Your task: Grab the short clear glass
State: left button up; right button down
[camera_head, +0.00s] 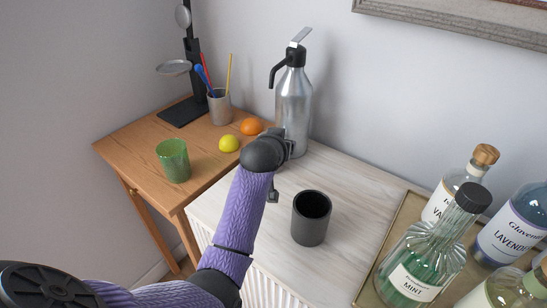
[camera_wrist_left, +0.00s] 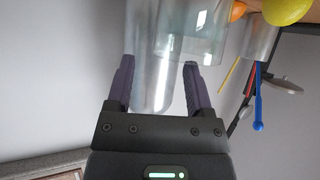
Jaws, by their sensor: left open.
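The short clear glass (camera_wrist_left: 205,38) shows in the left wrist view, see-through, at the top just beyond the fingertips; its edge overlaps the right-hand finger's tip. I cannot make it out in the head view, where my arm and wrist cover that area. My left gripper (camera_wrist_left: 158,75) is open, with nothing held between its fingers. In the head view the left gripper (camera_head: 283,170) is above the pale cabinet top, in front of the steel pump flask (camera_head: 293,105). My right gripper is not in view.
A dark cup (camera_head: 311,220) stands right of my wrist. A tray (camera_head: 398,238) with several bottles is at the right. On the wooden table (camera_head: 135,148) are a green glass (camera_head: 173,160), a lemon (camera_head: 229,143), an orange (camera_head: 251,126) and a pen cup (camera_head: 219,107).

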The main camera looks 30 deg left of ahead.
pick_arm(q)
jog(key=b+x, duration=0.1)
jog(key=x, duration=0.3)
jog(key=shift+s+d+f+b, duration=0.1)
jog(key=shift+s+f+b, duration=0.1)
jog(key=shift+b, duration=0.1)
jog(key=shift+w, duration=0.3)
jog(key=shift+r, duration=0.1)
jog(key=c, duration=0.6)
grip_shut()
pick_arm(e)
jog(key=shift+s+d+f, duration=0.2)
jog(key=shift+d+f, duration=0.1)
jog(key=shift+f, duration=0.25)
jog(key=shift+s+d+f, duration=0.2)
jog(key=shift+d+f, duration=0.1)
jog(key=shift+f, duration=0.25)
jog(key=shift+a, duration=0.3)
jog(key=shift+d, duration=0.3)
